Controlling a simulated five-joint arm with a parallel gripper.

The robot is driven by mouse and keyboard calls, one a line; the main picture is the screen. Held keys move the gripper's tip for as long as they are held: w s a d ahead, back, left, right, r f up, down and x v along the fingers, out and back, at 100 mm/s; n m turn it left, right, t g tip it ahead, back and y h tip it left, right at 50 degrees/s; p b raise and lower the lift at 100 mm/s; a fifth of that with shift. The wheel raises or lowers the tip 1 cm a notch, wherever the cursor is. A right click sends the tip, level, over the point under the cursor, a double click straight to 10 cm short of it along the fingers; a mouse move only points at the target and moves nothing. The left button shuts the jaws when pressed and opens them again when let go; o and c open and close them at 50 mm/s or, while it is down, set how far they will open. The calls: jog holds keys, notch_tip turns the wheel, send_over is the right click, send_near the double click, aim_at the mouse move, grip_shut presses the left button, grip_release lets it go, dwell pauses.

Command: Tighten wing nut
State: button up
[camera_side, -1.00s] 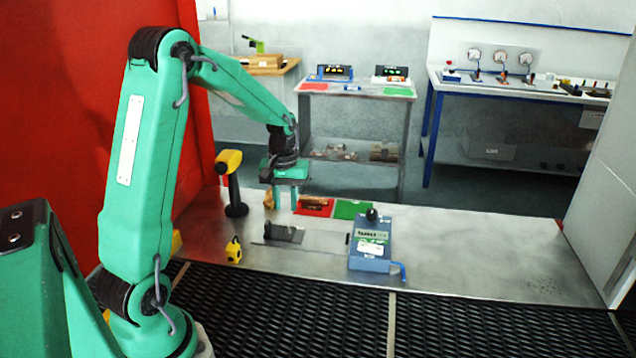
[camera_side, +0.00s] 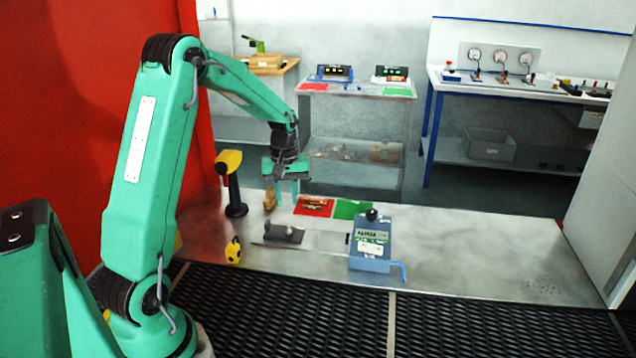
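My gripper (camera_side: 287,201) points down above the back left of the metal bench. Its two fingers stand a little apart with nothing visible between them, so it looks open. A small tan-brown piece (camera_side: 270,199) is just left of the fingers; I cannot tell what it is. Small brass-coloured parts (camera_side: 315,203) lie on a red mat (camera_side: 304,212) to the right of the fingers. A dark grey bracket (camera_side: 284,234) sits on the bench in front of the gripper. I cannot make out a wing nut for certain; the parts are too small.
A yellow-topped tool on a black stand (camera_side: 233,185) is close to the gripper's left. A yellow object (camera_side: 233,251) stands nearer the front. A green mat (camera_side: 352,209) and a blue box with a black knob (camera_side: 370,245) are to the right. The bench's right side (camera_side: 490,255) is clear.

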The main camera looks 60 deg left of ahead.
aim_at(289, 229)
jog(key=shift+f, duration=3.7)
grip_shut()
